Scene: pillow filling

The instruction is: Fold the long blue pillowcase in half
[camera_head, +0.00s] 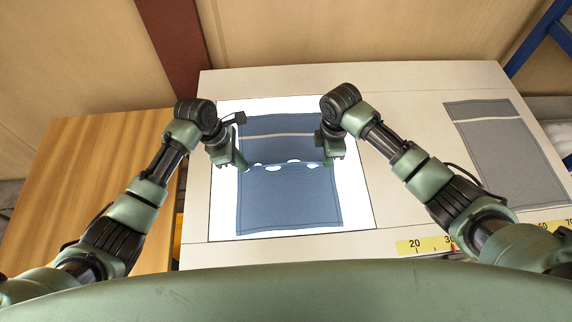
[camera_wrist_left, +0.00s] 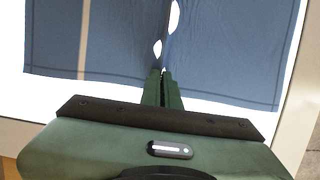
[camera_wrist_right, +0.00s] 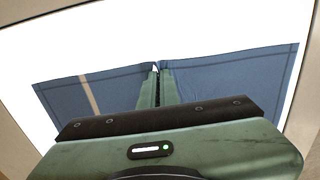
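The long blue pillowcase (camera_head: 290,195) lies spread on a white panel (camera_head: 357,215), with a pale stripe across its far part. A crosswise line at its middle shows several white gaps. My left gripper (camera_head: 244,168) is at the left end of this line. In the left wrist view its fingers (camera_wrist_left: 162,74) are together on the cloth edge (camera_wrist_left: 225,40). My right gripper (camera_head: 328,163) is at the right end of the line. In the right wrist view its fingers (camera_wrist_right: 156,72) are together, with the cloth (camera_wrist_right: 225,80) creased around them. The cloth between the fingertips is hidden.
A grey pillowcase (camera_head: 505,150) with a pale stripe lies at the right of the light table (camera_head: 415,105). A yellow ruler strip (camera_head: 425,246) runs along the near right edge. A wooden surface (camera_head: 95,165) stands at the left. The table between panel and grey pillowcase is clear below my right arm.

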